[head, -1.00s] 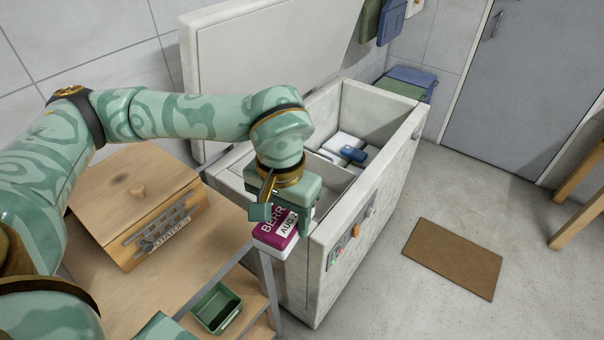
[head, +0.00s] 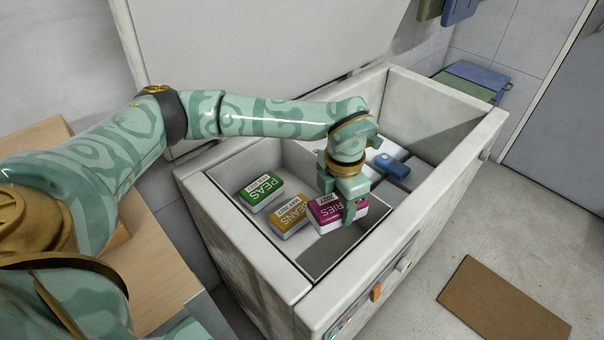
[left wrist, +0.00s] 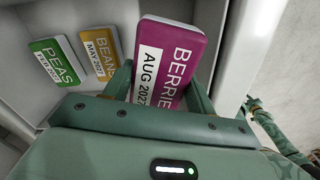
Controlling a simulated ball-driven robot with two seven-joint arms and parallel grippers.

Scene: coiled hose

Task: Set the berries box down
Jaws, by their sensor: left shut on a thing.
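The berries box (head: 325,212) is a magenta and white box with a white date label. It is over the near compartment of the open chest freezer (head: 223,225), beside the beans box. My left gripper (head: 349,208) is shut on it. In the left wrist view, the berries box (left wrist: 170,60) sits between the fingers, its label reading AUG 2027. It looks nearer the camera than the other boxes; I cannot tell whether its underside touches the compartment floor.
The yellow beans box (head: 290,216) and green peas box (head: 261,193) lie to the left in the same compartment. A blue item (head: 392,166) lies beyond the divider. The freezer lid (head: 260,50) stands open. A brown mat (head: 500,305) lies on the floor.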

